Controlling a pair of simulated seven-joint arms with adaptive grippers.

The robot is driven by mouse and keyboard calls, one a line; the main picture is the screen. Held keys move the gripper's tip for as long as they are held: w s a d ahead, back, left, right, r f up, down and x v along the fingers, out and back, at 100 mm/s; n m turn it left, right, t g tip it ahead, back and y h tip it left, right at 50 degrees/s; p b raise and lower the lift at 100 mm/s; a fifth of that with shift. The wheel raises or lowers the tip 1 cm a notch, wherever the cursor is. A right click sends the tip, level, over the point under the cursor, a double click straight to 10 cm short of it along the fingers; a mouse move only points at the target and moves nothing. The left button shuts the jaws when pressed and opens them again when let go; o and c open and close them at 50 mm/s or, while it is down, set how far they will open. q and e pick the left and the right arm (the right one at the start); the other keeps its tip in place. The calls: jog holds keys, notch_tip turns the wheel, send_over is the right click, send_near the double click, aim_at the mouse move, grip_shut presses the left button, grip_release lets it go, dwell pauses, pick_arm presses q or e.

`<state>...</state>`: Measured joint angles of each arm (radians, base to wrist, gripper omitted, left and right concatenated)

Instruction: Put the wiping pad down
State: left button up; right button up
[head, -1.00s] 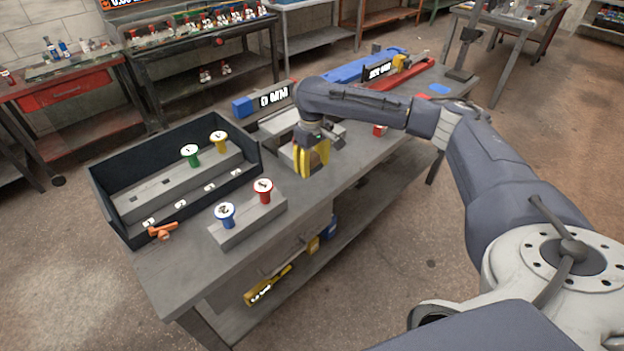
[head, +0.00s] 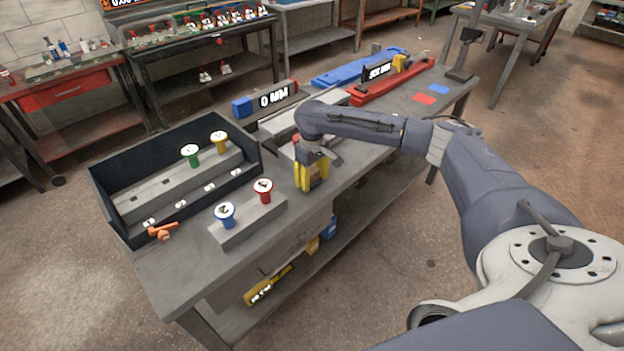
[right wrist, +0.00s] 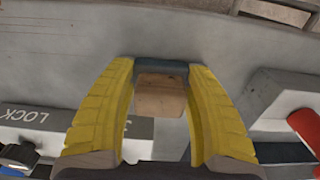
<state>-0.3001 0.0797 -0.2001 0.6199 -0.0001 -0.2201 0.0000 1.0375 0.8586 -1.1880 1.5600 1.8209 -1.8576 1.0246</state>
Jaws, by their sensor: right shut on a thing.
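My right gripper (head: 311,180) has yellow fingers pointing down near the front edge of the bench (head: 190,282). In the right wrist view, it is shut on the wiping pad (right wrist: 160,97), a wooden block with a dark blue-grey layer at its far side. The pad sits between the two yellow fingers. In the head view the fingers mostly hide the pad, low over the bench top or on it; I cannot tell whether it touches. My left gripper is not in view.
Left of the gripper stands a grey block with a red knob (head: 263,190) and a blue knob (head: 226,215). A dark open tray (head: 107,207) is farther left. A display unit (head: 272,99) and red rail (head: 385,88) lie behind. Red (head: 424,99) and blue (head: 438,89) patches are at right.

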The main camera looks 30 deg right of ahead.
aim_at(312, 171)
jog(key=shift+f, duration=0.2)
jog(key=o, duration=1)
notch_tip(312, 171, up, 12)
jog(key=shift+r, duration=0.2)
